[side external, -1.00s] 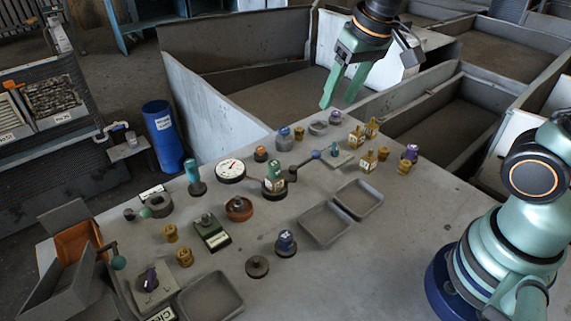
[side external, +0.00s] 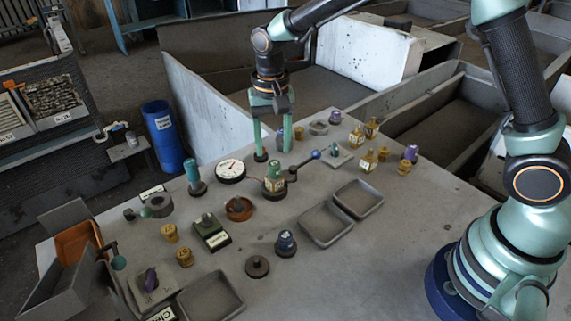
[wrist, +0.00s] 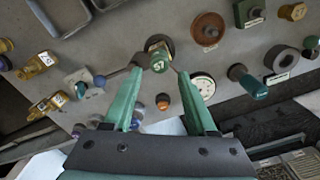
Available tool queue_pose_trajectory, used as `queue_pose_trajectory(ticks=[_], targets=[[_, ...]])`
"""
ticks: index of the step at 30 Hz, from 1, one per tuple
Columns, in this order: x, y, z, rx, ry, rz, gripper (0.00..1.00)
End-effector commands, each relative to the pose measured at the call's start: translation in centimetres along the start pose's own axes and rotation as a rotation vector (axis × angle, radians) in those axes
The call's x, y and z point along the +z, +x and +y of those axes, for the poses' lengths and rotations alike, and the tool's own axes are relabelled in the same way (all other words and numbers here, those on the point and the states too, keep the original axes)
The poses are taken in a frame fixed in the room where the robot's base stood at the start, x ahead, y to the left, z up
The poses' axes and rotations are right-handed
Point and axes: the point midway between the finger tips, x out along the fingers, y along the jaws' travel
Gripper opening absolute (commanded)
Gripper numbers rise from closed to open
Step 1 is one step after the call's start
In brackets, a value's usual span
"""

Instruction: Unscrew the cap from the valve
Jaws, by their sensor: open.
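A green-topped fitting marked 57 (side external: 274,172) stands upright on a dark round base near the middle of the bench; I cannot tell for sure whether it is the valve with the cap. In the wrist view its green top (wrist: 159,63) lies between and just beyond my fingertips. My gripper (side external: 273,154) points down, open and empty, behind this fitting in the side view. Its fingers are apart and hold nothing. A lever with a blue ball (side external: 316,154) reaches out to the fitting's right. A teal-capped post (side external: 193,174) stands to the left, also seen in the wrist view (wrist: 252,86).
A white dial gauge (side external: 230,170) and an orange-rimmed round part (side external: 239,208) stand close left. An orange-topped knob (wrist: 162,102) lies under my fingers. Brass pieces (side external: 367,160) stand right. Two grey trays (side external: 324,241) lie in front, with bare bench to their right.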

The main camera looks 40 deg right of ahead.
Motion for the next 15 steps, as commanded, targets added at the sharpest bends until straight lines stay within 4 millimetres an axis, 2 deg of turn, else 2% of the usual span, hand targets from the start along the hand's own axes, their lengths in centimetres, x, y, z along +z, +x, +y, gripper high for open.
queue_pose_trajectory(ticks=[15], targets=[[0.01,-0.03,0.05,0.0,0.66,0.0,0.57]])
